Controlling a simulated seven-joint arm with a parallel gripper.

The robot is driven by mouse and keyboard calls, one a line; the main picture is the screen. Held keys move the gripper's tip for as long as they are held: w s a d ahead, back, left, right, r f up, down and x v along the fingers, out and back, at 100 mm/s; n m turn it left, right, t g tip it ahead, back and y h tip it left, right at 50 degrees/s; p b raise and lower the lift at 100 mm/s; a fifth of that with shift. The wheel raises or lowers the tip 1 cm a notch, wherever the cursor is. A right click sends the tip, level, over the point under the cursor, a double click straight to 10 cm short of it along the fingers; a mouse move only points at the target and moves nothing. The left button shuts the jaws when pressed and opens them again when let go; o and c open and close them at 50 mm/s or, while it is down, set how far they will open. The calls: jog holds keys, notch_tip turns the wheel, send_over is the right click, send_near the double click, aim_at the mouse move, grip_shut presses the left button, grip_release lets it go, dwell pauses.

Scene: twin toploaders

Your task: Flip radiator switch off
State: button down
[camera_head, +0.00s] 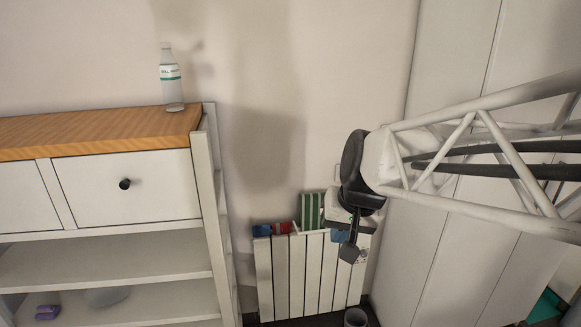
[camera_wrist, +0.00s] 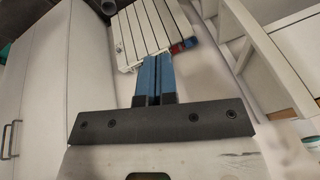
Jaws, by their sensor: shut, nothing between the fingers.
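The white slatted radiator (camera_head: 295,275) stands low against the wall, right of the dresser. In the wrist view the radiator (camera_wrist: 150,28) is beyond my fingertips. A small pale control area (camera_head: 362,256) shows at its upper right, partly behind the dark part of my wrist; I cannot make out the switch or its position. My gripper (camera_head: 338,237) is over the radiator's upper right part. In the wrist view my gripper (camera_wrist: 153,62) has its blue fingers together, empty, pointing at the radiator's near edge. I cannot tell whether they touch it.
Red and blue items (camera_head: 272,229) and a green striped item (camera_head: 311,210) are at the radiator's top. A dresser (camera_head: 125,185) with a bottle (camera_head: 171,80) stands left. A tall white cabinet (camera_head: 440,235) is close on the right. A dark bin (camera_head: 356,318) is on the floor below.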

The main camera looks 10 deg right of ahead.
jog(key=w+d+f+m+t+y, duration=0.15)
jog(key=w+d+m, duration=0.35)
jog(key=w, duration=1.1)
jog(key=w+d+f+m+t, duration=0.1)
jog(key=w+d+m+t, duration=0.2)
jog(key=w+d, duration=0.9)
jog(key=w+d+f+m+t+h, duration=0.1)
jog(key=w+d+f+m, duration=0.2)
jog(key=w+d+f, duration=0.3)
jog(key=w+d+f+m+t+h, duration=0.1)
jog(key=w+d+f+m+h, duration=0.1)
jog(key=w+d+f+m, duration=0.2)
jog(key=w+d+f, duration=0.3)
jog(key=w+d, duration=0.5)
jog(key=w, duration=0.4)
jog(key=shift+m, duration=0.3)
jog(key=shift+f, duration=0.1)
jog(key=shift+w+f, duration=0.15)
jog(key=w+r+x, duration=0.2)
jog(key=x, duration=1)
jog(key=shift+w+d+r, duration=0.1)
jog(key=shift+d, duration=0.05)
